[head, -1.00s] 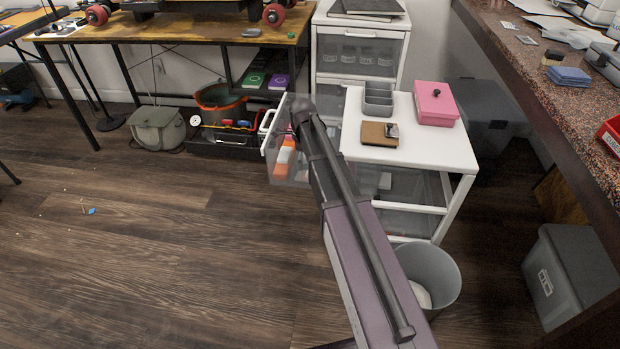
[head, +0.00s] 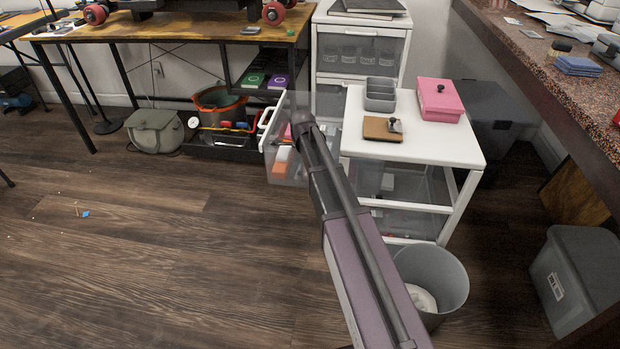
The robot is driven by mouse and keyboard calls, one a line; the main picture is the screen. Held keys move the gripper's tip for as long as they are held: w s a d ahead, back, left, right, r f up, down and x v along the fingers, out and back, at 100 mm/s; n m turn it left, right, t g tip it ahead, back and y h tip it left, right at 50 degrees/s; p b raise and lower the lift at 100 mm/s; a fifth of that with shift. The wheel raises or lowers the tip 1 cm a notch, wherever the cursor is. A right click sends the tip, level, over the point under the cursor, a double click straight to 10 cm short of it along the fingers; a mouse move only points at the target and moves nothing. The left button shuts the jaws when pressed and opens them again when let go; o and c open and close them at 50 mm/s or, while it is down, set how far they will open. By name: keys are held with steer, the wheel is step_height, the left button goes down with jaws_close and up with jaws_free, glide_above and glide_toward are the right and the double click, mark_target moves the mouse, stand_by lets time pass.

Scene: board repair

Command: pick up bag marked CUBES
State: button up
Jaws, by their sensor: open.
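No bag with a readable CUBES mark shows in the head view. An open clear drawer (head: 291,172) with a white handle juts out to the left of the white drawer cart (head: 425,147). Orange and white items (head: 281,160) lie in it, too small to identify. My arm reaches up from the bottom of the picture, its visible far end overlapping the drawer. My gripper is not visible; the arm covers part of the drawer.
The cart top holds a grey organizer (head: 380,95), a pink box (head: 440,99) and a brown board (head: 382,129). A grey waste bin (head: 445,275) stands before the cart. A green bag (head: 155,130) lies under the wooden bench (head: 180,28). The left floor is mostly clear.

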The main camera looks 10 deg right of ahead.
steer(key=shift+c, duration=0.2)
stand_by(0.3)
steer(key=c, duration=0.8)
steer(key=shift+o, duration=0.2)
steer(key=shift+r, duration=0.25)
step_height(320, 180, up, 18)
steer(key=p, duration=1.8)
steer(key=shift+f, duration=0.2)
